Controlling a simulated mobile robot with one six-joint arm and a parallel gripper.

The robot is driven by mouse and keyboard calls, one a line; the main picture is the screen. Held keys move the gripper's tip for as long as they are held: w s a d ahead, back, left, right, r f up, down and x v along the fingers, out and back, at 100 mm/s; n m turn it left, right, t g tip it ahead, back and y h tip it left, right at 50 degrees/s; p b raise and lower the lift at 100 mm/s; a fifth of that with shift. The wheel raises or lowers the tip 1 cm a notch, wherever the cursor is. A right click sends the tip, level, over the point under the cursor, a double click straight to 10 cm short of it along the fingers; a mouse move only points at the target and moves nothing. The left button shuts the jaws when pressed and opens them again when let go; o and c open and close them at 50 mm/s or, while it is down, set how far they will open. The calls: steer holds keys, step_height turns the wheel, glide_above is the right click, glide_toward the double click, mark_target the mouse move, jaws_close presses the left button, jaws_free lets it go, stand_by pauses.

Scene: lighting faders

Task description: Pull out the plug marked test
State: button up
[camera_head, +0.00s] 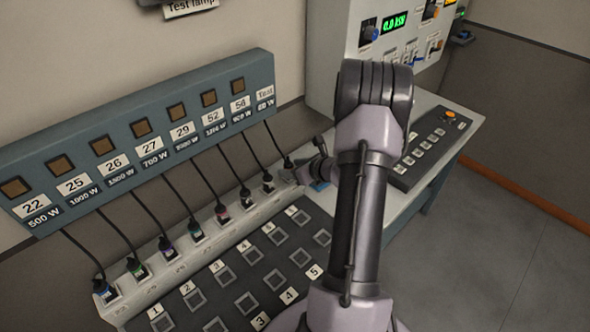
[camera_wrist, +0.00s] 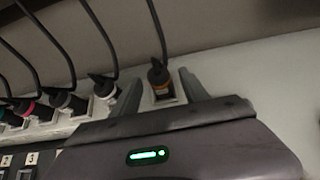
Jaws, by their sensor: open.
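The test plug (camera_head: 288,162) is the last in the row, on the cable that hangs from the label reading Test, 60 W (camera_head: 265,96). It sits in its socket at the right end of the white socket strip. In the wrist view the same plug (camera_wrist: 158,71) is black with an orange band. My gripper (camera_wrist: 161,80) is open, with one finger on each side of this plug; whether either finger touches it I cannot tell. In the head view my gripper (camera_head: 301,172) is beside the plug, and my arm partly hides that area.
Several other plugs stand in a row to the left, the nearest one (camera_head: 267,182) close by. Black cables hang from the blue label panel (camera_head: 150,100). A dark patch panel (camera_head: 225,285) lies in front. A fader panel (camera_head: 428,150) is at the right.

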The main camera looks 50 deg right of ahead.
steer(key=shift+c, duration=0.4)
jaws_close()
steer(key=shift+r, duration=0.1)
steer(key=shift+r+p, duration=1.5)
steer(key=shift+r, duration=0.75)
